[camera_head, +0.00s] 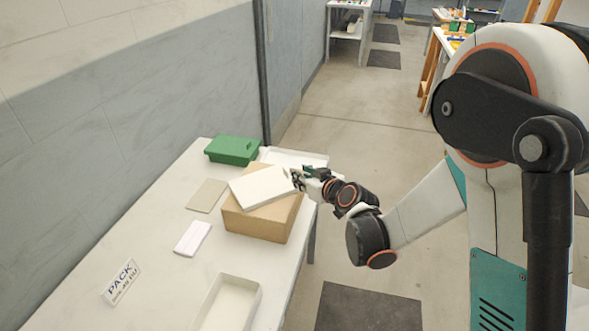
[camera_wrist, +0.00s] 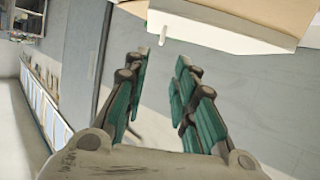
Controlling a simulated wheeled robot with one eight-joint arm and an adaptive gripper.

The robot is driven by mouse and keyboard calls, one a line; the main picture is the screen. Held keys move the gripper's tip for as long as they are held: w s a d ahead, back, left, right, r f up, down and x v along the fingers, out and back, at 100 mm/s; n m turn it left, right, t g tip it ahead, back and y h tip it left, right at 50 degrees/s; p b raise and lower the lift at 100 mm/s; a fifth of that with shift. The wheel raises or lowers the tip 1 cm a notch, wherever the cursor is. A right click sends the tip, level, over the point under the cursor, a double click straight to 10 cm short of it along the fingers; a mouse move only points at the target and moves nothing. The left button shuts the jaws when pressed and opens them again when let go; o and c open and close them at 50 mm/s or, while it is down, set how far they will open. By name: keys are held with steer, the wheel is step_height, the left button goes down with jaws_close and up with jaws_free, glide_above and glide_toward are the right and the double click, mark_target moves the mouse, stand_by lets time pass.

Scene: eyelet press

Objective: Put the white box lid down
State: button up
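The white box lid (camera_head: 262,188) lies over the top of a brown cardboard box (camera_head: 258,222), turned a little relative to it. Whether it rests flat on the box is hard to tell. My gripper (camera_head: 299,180) is at the lid's right end in the head view. In the wrist view, my gripper (camera_wrist: 160,68) has its two green-padded fingers apart with nothing between them. The lid (camera_wrist: 220,30) is just beyond the fingertips there, with a small white peg (camera_wrist: 162,37) near its corner. An open white box (camera_head: 224,303) stands at the table's front.
The white table (camera_head: 155,270) also holds a green lidded box (camera_head: 232,150), a beige sheet (camera_head: 207,195), a small white stack (camera_head: 192,239) and a PACK sign (camera_head: 121,281). A grey wall runs along the left. Bare table surrounds the small white stack.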

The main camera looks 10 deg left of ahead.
steer(key=shift+v, duration=1.65)
